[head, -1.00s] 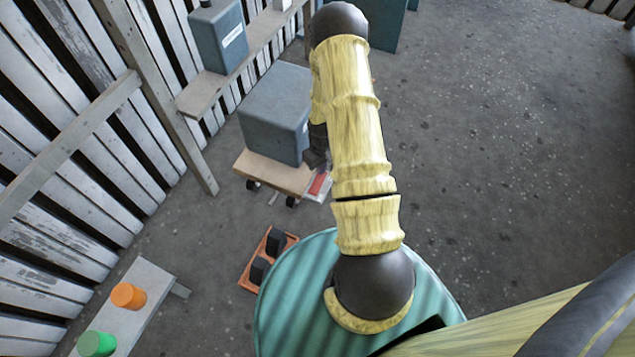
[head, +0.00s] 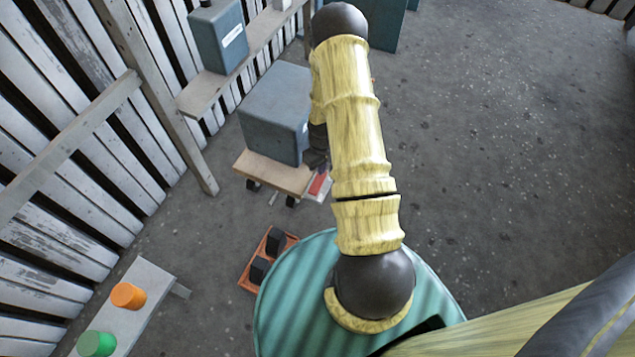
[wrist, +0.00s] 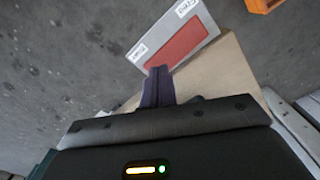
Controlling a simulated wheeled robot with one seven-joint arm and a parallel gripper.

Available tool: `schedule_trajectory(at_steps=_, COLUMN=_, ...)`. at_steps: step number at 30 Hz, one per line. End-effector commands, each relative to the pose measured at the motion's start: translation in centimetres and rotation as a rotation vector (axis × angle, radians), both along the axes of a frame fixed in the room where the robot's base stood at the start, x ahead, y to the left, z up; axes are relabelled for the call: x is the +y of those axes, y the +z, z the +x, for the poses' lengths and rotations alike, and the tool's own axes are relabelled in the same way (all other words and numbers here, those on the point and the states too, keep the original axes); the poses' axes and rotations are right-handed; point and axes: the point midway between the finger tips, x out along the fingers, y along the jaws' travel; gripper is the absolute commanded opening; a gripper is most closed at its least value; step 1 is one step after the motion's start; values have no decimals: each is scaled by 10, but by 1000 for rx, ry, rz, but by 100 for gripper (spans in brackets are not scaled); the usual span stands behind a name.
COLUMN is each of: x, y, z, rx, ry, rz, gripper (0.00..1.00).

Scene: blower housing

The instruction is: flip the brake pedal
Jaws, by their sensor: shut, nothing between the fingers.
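The brake pedal appears to be the red rectangular flap (wrist: 181,43) on a pale grey labelled plate (wrist: 206,25) in the wrist view. In the head view the red flap (head: 317,184) shows beside the wooden trolley, partly covered by my arm. My gripper (wrist: 157,72) is shut and empty, its dark fingers together at the near left end of the red flap. I cannot tell whether the fingertips touch it. In the head view my gripper (head: 318,160) is small and dark, just above the flap beside the grey housing.
The grey blower housing (head: 273,112) sits on a wooden trolley (head: 262,171) with dark wheels. An orange tray (head: 246,283) with black blocks lies nearer. A bench (head: 150,285) holds orange and green cylinders. The floor to the right is clear.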

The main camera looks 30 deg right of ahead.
Motion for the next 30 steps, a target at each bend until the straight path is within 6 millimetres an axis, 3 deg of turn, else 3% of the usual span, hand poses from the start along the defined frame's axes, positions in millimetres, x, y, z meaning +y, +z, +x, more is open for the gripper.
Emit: schedule_trajectory(at_steps=30, x=0, y=-13, z=0, rx=0, ry=0, rz=0, gripper=0)
